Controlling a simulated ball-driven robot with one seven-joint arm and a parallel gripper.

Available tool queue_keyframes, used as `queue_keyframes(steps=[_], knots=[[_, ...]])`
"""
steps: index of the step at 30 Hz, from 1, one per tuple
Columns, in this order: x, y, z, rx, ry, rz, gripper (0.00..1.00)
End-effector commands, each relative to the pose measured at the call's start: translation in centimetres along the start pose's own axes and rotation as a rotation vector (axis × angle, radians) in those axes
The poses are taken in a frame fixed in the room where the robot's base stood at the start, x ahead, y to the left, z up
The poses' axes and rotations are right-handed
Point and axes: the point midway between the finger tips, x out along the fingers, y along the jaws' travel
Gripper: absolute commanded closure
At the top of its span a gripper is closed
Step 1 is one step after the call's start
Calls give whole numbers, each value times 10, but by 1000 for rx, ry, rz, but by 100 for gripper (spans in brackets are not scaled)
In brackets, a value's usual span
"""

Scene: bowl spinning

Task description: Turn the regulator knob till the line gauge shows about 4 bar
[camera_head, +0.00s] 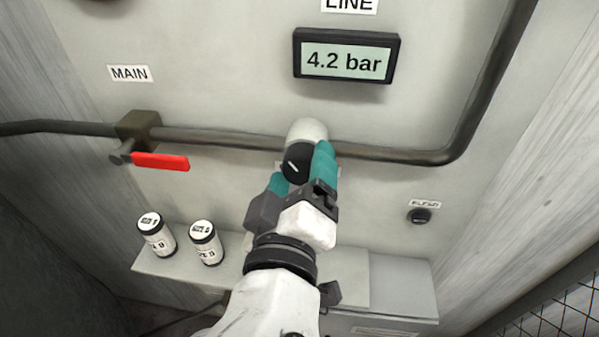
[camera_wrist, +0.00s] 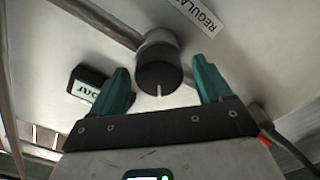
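The line gauge (camera_head: 345,58) is a dark-framed display on the panel, under a LINE label, and reads 4.2 bar. The regulator knob (camera_head: 297,162) is black with a white pointer mark, on a pale round body below the gauge. In the wrist view the knob (camera_wrist: 160,76) sits between the two teal fingers, with a visible gap on each side. My gripper (camera_wrist: 163,88) is open and empty, its fingertips around or just short of the knob. In the head view my gripper (camera_head: 301,170) partly covers the regulator. The REGULATOR label (camera_wrist: 197,14) shows beside the knob.
A pipe (camera_head: 400,156) runs across the panel behind the regulator. A red valve handle (camera_head: 160,161) is at left under the MAIN label (camera_head: 129,73). Two labelled canisters (camera_head: 156,235) (camera_head: 206,243) stand on a ledge (camera_head: 400,290). A small dark bleed fitting (camera_head: 419,216) is at right.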

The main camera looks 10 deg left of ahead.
Motion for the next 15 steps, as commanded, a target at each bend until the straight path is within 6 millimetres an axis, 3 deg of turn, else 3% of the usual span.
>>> queue_keyframes(steps=[9, 15], knots=[[-3, 0, 0, 1, 0, 1, 20], [-30, -2, 2, 3, 2, -1, 20]])
